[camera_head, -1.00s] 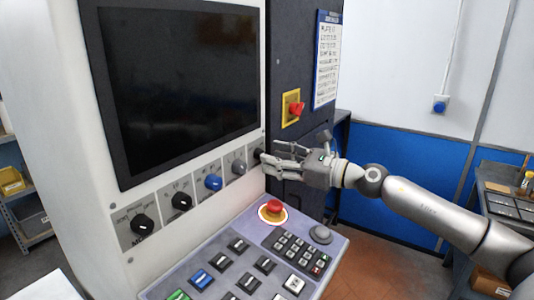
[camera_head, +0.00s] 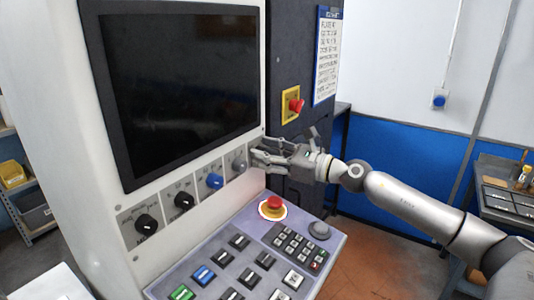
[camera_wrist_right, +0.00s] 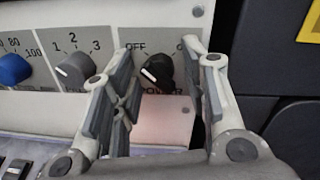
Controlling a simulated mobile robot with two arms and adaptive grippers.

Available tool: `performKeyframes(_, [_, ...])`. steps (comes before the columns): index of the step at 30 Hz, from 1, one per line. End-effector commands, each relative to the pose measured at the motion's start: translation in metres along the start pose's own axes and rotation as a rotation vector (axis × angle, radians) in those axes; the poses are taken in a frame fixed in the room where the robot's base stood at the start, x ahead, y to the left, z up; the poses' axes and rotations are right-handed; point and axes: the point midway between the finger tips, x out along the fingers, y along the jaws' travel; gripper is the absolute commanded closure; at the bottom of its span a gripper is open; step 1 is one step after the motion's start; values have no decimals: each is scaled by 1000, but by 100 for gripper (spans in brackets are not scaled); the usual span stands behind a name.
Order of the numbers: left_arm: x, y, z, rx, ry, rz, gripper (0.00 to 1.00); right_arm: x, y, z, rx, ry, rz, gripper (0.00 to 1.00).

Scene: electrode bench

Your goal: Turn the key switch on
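The key switch is a black knob (camera_wrist_right: 158,72) on a grey plate marked OFF and POWER in the right wrist view. Its white mark points to the left, towards the OFF side. My right gripper (camera_wrist_right: 156,50) is open, with one finger to each side of the knob. I cannot tell whether either finger touches it. In the head view my right gripper (camera_head: 258,154) is at the right end of the knob row, and its fingers hide the key switch. My left gripper is not in view.
A grey knob (camera_wrist_right: 75,69) and a blue knob (camera_head: 214,181) sit left of the switch. A red button (camera_head: 274,203) and keypad (camera_head: 295,246) are below on the sloped console. A red switch on a yellow plate (camera_head: 291,105) is on the dark cabinet to the right.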

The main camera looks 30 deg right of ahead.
Motion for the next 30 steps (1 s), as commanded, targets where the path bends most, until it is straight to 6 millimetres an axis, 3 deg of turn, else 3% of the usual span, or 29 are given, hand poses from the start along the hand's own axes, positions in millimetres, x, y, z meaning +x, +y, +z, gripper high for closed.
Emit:
performKeyframes(1, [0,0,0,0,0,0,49,0,0,0,0,0,0,70])
performKeyframes(8, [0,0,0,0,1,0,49,0,0,0,0,0,0,99])
performKeyframes(20, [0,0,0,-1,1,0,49,0,-1,0,83,-7,-3,99])
performKeyframes(30, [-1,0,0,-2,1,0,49,0,-1,0,354,-24,-6,99])
